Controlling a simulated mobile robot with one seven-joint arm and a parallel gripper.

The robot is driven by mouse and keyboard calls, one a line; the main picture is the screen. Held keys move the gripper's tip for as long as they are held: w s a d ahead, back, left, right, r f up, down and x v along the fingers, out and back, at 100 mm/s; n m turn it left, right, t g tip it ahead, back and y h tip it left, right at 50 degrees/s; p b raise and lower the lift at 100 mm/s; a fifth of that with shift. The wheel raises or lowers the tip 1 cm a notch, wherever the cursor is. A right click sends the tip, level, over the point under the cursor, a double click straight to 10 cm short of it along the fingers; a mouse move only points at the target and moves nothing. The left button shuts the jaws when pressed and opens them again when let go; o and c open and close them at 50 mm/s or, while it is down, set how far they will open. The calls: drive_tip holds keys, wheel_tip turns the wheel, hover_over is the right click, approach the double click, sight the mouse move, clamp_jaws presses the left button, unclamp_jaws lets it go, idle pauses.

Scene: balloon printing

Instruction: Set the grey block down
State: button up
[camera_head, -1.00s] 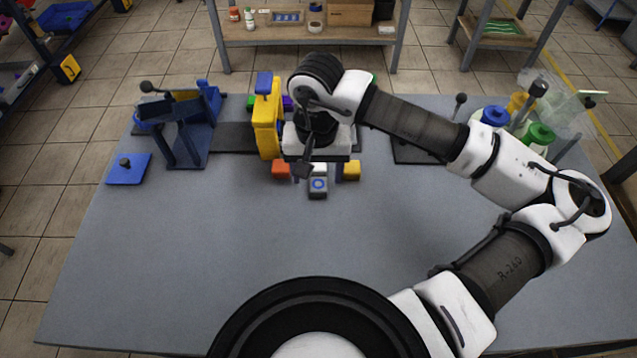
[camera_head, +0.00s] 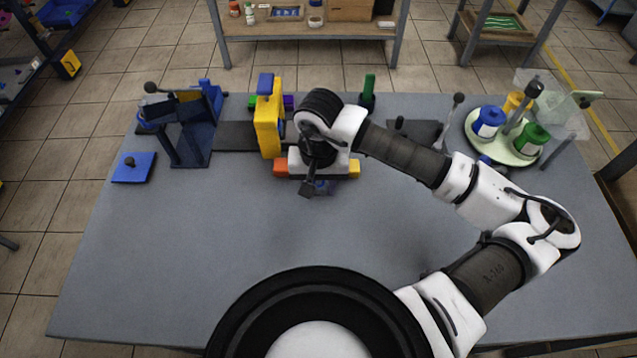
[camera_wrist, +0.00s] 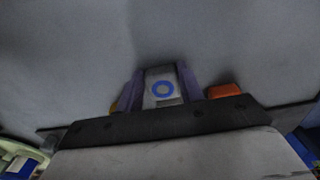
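The grey block (camera_wrist: 162,75) has a blue ring on its face. In the wrist view it sits between the two purple-tinted fingers of my gripper (camera_wrist: 160,92), which flank its sides closely. I cannot tell whether the fingers press on it or leave a thin gap. In the head view my gripper (camera_head: 322,184) points down over the table in front of the yellow stand. The grey block is mostly hidden there under the wrist, with only a bluish bit showing. Whether its underside touches the table is hidden.
An orange block (camera_head: 281,165) and a yellow block (camera_head: 354,169) lie close on either side. A yellow stand (camera_head: 267,130) rises behind on the left. A blue frame (camera_head: 190,130), a blue plate (camera_head: 133,167) and a round tray (camera_head: 476,137) with bottles stand farther out. The front table is clear.

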sight(318, 189)
drive_tip(key=c, duration=0.5)
wheel_tip(318, 189, up, 20)
drive_tip(key=b, duration=0.3)
drive_tip(key=shift+b, duration=0.35)
